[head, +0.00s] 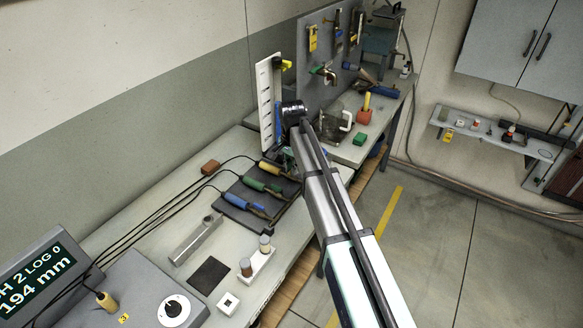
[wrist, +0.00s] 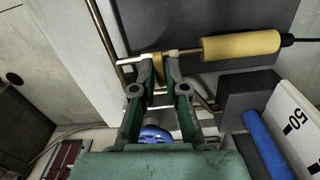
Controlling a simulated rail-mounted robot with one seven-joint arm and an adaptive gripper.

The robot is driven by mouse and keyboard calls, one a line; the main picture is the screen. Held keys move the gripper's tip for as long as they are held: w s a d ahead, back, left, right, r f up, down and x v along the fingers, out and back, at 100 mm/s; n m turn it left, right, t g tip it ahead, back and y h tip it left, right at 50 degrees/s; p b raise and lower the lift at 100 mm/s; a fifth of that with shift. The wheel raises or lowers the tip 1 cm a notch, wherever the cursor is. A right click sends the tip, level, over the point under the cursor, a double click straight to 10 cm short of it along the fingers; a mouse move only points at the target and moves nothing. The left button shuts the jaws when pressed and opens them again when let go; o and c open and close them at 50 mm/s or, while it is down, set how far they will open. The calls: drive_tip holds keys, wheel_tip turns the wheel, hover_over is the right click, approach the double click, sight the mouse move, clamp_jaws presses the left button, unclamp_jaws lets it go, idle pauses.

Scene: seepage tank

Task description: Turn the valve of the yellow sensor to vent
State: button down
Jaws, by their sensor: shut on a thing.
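The yellow sensor (wrist: 240,47) lies along the dark rack in the wrist view, with a metal stem running left from its body. It also shows in the head view (head: 270,168), partly covered by my arm. A small yellow valve lever (wrist: 158,66) sits on the stem's left part. My gripper (wrist: 158,72) is shut on this lever, with one fingertip on each side. In the head view my gripper is mostly hidden behind my wrist. The lever's exact angle is hard to tell.
A green sensor (head: 262,186) and a blue sensor (head: 245,200) lie beside the yellow one on the dark rack. A white scale board (head: 266,100) stands upright behind. A control box (head: 150,295) and display (head: 35,280) occupy the front left.

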idle(0.3)
drive_tip(key=c, duration=1.3)
unclamp_jaws()
drive_tip(key=shift+o, duration=0.2)
drive_tip(key=shift+r, duration=0.1)
wheel_tip(320, 180, up, 12)
